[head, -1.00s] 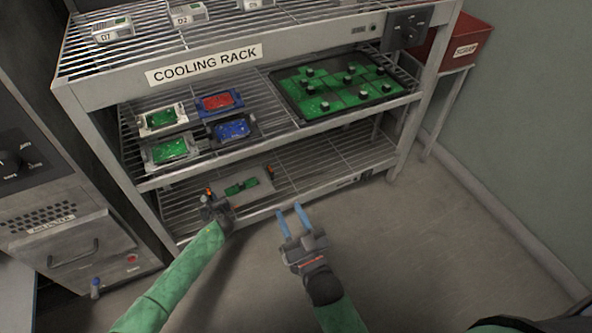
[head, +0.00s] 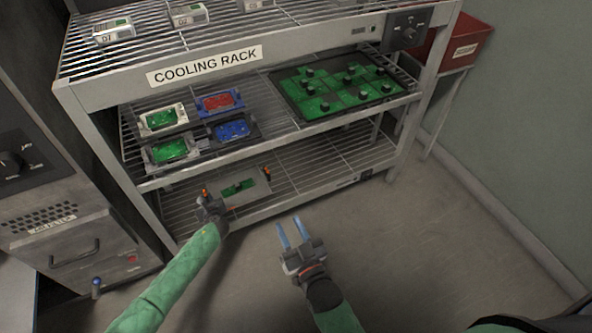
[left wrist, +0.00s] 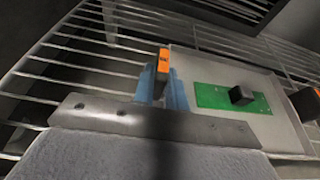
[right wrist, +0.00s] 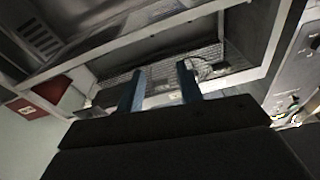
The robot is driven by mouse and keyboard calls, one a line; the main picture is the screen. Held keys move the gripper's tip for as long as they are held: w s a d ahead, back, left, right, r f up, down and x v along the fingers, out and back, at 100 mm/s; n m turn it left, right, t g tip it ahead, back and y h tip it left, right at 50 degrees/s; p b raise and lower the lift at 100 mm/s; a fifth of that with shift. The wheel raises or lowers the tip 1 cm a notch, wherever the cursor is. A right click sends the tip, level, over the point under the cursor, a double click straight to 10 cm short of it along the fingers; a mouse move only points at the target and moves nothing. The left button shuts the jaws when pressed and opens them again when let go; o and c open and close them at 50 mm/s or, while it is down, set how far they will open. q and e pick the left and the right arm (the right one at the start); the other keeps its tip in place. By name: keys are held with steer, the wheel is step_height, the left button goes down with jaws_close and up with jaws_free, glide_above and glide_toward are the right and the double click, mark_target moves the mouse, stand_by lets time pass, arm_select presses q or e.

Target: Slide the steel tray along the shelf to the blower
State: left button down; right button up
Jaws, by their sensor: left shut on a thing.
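The steel tray (head: 256,189) lies on the lower shelf of the cooling rack, with a green board (head: 238,187) on it. It has an orange-topped handle at each end. My left gripper (head: 208,200) is shut on the tray's left handle (left wrist: 163,68); in the left wrist view its blue fingers stand on both sides of it. My right gripper (head: 291,231) is open and empty in front of the rack, apart from the tray. No part is clearly recognisable as the blower; a dark unit with a knob (head: 408,32) is fixed at the rack's upper right.
The lower shelf (head: 310,170) is bare to the tray's right. Above it, the middle shelf holds several small framed boards and a large dark tray (head: 292,107) of green boards. Rack posts and the shelf's front rail (head: 300,203) bound the space. A red bin (head: 468,45) stands right.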

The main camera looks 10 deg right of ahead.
arm_select(q)
steer(key=shift+s+a, duration=0.1)
steer(key=shift+a, duration=0.15)
steer(key=shift+s+a, duration=0.1)
steer(key=shift+a, duration=0.25)
steer(key=shift+s+a, duration=0.1)
steer(key=shift+a, duration=0.25)
arm_select(e)
steer(key=shift+s+f+g, duration=0.25)
steer(key=shift+f+g, duration=0.25)
steer(key=shift+f, duration=1)
steer(key=shift+s+f+g, duration=0.2)
steer(key=shift+f+g, duration=0.3)
steer(key=shift+f, duration=0.95)
arm_select(q)
steer(key=c, duration=1.3)
jaws_free()
steer(key=shift+c, duration=0.2)
steer(key=shift+s+p, duration=0.1)
steer(key=shift+p, duration=0.2)
